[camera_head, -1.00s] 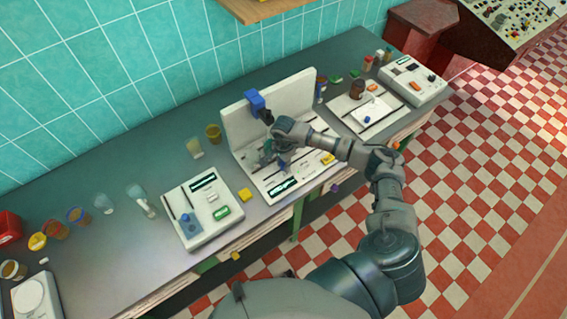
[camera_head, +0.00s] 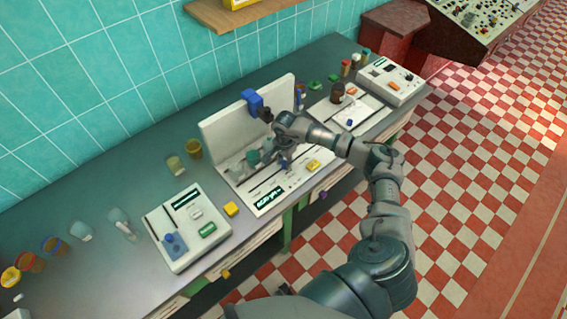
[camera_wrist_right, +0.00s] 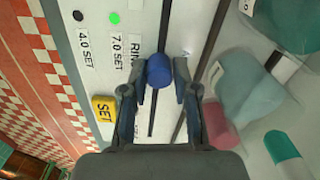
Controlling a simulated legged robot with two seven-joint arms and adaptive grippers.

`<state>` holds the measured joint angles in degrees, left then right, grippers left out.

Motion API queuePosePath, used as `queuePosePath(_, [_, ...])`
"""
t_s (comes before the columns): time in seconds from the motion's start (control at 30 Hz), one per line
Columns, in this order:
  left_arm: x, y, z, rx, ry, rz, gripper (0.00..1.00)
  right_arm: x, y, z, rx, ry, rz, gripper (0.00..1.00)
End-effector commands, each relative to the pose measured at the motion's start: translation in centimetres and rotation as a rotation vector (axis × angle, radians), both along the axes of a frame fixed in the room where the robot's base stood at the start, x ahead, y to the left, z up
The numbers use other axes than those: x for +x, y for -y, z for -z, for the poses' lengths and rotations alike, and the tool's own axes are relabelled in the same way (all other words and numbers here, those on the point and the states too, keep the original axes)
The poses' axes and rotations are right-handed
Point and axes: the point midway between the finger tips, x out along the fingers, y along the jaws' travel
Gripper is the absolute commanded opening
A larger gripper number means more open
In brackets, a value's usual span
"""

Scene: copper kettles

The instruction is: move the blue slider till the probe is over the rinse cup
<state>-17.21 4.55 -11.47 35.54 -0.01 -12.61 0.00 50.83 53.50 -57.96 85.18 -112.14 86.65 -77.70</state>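The blue slider (camera_wrist_right: 159,70) is a round knob on a dark slot in a white panel. My right gripper (camera_wrist_right: 161,78) has its two fingertips against opposite sides of it, apparently shut on it. In the head view my right gripper (camera_head: 284,158) is low over the white station (camera_head: 275,192). A blue block (camera_head: 252,101) with a dark probe (camera_head: 265,114) sits at the station's back wall. Blurred teal cups (camera_wrist_right: 250,85) stand beside the slots; I cannot tell which is the rinse cup. A label starting "RIN" is partly hidden. My left gripper is not in view.
A green light (camera_wrist_right: 114,18) is lit by "7.0 SET". A yellow SET button (camera_wrist_right: 103,108) lies left of my gripper. A white box (camera_head: 187,226) and jars (camera_head: 194,149) stand left of the station; a brown bottle (camera_head: 338,92) stands to its right.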

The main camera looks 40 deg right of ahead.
Motion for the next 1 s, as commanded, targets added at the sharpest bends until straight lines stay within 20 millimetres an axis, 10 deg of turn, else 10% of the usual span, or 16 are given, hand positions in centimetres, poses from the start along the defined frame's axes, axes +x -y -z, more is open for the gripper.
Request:
queuePosePath(0.47, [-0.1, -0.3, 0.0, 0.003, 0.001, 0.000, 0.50, 0.0, 0.1, -0.8, -0.001, 0.002, 0.000, 0.52])
queuePosePath(1.0, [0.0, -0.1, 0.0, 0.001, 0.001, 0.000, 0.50, 0.2, 0.1, -10.9, 0.000, 0.001, 0.000, 0.52])
